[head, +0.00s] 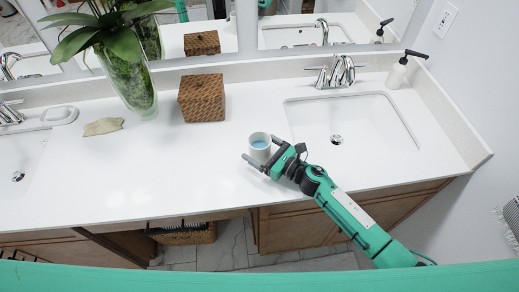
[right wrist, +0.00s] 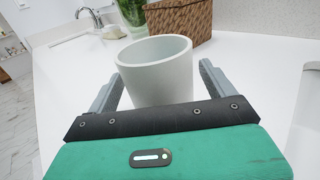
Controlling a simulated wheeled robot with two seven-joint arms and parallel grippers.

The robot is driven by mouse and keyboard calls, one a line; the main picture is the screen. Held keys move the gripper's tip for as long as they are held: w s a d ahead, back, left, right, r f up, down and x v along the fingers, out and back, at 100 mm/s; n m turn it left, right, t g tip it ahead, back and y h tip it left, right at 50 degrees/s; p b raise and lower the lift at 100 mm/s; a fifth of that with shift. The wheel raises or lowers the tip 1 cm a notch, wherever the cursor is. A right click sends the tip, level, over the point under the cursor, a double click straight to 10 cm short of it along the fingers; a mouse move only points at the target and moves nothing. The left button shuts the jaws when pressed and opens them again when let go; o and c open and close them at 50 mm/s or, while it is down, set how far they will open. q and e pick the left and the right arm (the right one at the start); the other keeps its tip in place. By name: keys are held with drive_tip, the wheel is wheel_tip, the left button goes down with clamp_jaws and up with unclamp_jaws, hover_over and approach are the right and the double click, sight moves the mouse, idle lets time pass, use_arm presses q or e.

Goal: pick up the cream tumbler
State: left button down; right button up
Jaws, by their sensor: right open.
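The cream tumbler (head: 260,148) stands upright on the white counter, left of the right-hand sink. It looks pale, with a bluish inside. In the right wrist view the tumbler (right wrist: 157,72) sits between the two fingers, with a gap visible at its right side. My right gripper (head: 258,155) is open, with its fingers on either side of the tumbler; it also shows in the right wrist view (right wrist: 160,88). The tumbler's lower part is hidden behind the gripper body in the wrist view. My left gripper is not in view.
A brown woven box (head: 202,98) and a glass vase with a plant (head: 133,88) stand behind and left. The right-hand sink (head: 352,125), its faucet (head: 338,72) and a soap dispenser (head: 396,76) are to the right. The counter (head: 165,165) in front of the box is clear.

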drive_tip(key=shift+x, duration=1.1)
drive_tip(key=c, duration=1.3)
drive_tip(key=shift+c, duration=0.6)
drive_tip(key=shift+r, duration=0.15)
